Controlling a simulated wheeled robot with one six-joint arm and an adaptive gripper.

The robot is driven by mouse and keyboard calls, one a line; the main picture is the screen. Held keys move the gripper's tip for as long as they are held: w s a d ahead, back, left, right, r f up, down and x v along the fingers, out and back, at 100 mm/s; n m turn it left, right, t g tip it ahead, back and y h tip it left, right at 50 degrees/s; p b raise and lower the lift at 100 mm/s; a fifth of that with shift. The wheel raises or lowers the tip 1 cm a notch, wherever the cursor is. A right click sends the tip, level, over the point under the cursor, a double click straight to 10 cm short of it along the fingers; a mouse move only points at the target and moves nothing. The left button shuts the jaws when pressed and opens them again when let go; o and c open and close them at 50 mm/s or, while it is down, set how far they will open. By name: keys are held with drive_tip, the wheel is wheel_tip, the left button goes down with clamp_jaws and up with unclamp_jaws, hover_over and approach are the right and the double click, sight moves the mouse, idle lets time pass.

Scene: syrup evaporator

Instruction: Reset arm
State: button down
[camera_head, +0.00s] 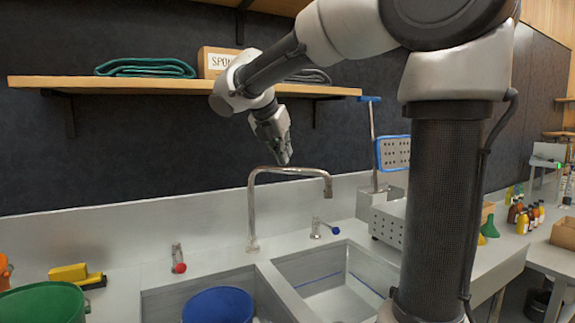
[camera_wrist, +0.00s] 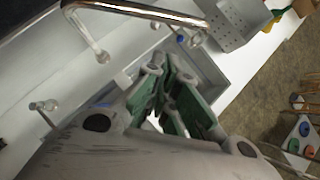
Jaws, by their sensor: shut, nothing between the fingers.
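My gripper (camera_head: 284,158) hangs in the air above the faucet, below the wall shelf, in the head view. Its fingers point down and are shut with nothing between them. The wrist view shows the gripper (camera_wrist: 172,75) close up, its green-padded fingers over the sink. My arm reaches left from the dark column in the head view. The faucet (camera_head: 251,205) is a curved metal pipe just under the fingertips; I cannot tell how large the gap is. The faucet pipe also crosses the top of the wrist view (camera_wrist: 135,10).
The wooden shelf (camera_head: 200,86) holds folded cloths and a box. A double sink (camera_head: 268,272) lies below, with a blue bucket (camera_head: 218,306) in the left basin. A perforated metal basket (camera_head: 388,226) stands right of the sink. Bottles (camera_head: 522,216) stand farther right. A green bucket (camera_head: 42,304) is at left.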

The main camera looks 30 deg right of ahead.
drive_tip(key=s+a+f+m+g+y, duration=0.1)
drive_tip(key=s+a+f+m+y, duration=0.15)
drive_tip(key=s+f+m, duration=0.65)
drive_tip(key=s+d+f+m+y, duration=0.1)
drive_tip(key=s+f+m+y, duration=0.1)
drive_tip(key=s+m, duration=0.6)
drive_tip(key=s+d+f+m+t+y, duration=0.1)
drive_tip(key=s+f+m, duration=0.3)
drive_tip(key=s+m, duration=0.4)
drive_tip(key=shift+s+d+y, duration=0.45)
drive_tip(key=shift+s, duration=0.1)
